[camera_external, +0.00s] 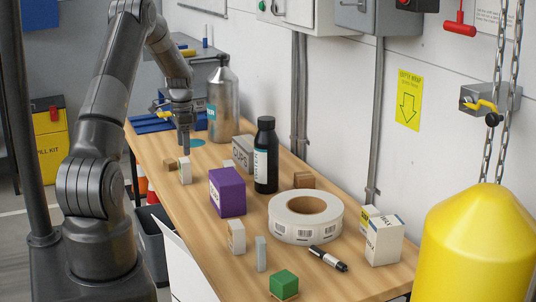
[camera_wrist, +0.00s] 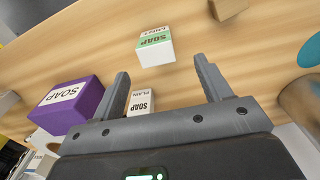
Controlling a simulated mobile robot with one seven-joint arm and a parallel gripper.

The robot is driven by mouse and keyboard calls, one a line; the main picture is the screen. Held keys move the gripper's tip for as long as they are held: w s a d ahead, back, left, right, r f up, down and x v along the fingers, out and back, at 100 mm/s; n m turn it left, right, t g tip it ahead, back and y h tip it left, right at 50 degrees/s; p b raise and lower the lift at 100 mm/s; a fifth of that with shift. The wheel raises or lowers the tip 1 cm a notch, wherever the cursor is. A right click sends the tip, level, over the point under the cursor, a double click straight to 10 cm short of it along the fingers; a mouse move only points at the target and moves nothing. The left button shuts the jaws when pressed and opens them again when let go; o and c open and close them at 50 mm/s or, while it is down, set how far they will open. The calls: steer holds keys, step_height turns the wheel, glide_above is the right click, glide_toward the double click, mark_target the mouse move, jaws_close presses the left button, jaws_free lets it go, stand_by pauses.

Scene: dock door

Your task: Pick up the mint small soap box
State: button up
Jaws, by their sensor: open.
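The mint small soap box (camera_wrist: 154,46) is white with a pale green band lettered SOAP. In the wrist view it stands ahead of my open gripper (camera_wrist: 165,76), slightly left of midway between the fingers and apart from them. In the external view a small white box (camera_external: 186,172), which appears to be the same one, stands on the table just below my gripper (camera_external: 184,150). Nothing is between the fingers there that I can make out. A white box lettered SOAP PLAIN (camera_wrist: 141,102) shows beside the left finger, partly hidden by the gripper.
A wooden block (camera_external: 170,163) lies close to the white box. A purple SOAP box (camera_external: 227,192), a black bottle (camera_external: 266,155) and a steel bottle (camera_external: 222,102) stand nearby. A label roll (camera_external: 306,218) and several boxes fill the table's near end.

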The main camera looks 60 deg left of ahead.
mark_target(184, 160)
steer(key=f, duration=0.8)
steer(key=shift+s+d+f, duration=0.1)
steer(key=shift+d+f, duration=0.15)
steer(key=shift+f, duration=0.15)
steer(key=c, duration=1.1)
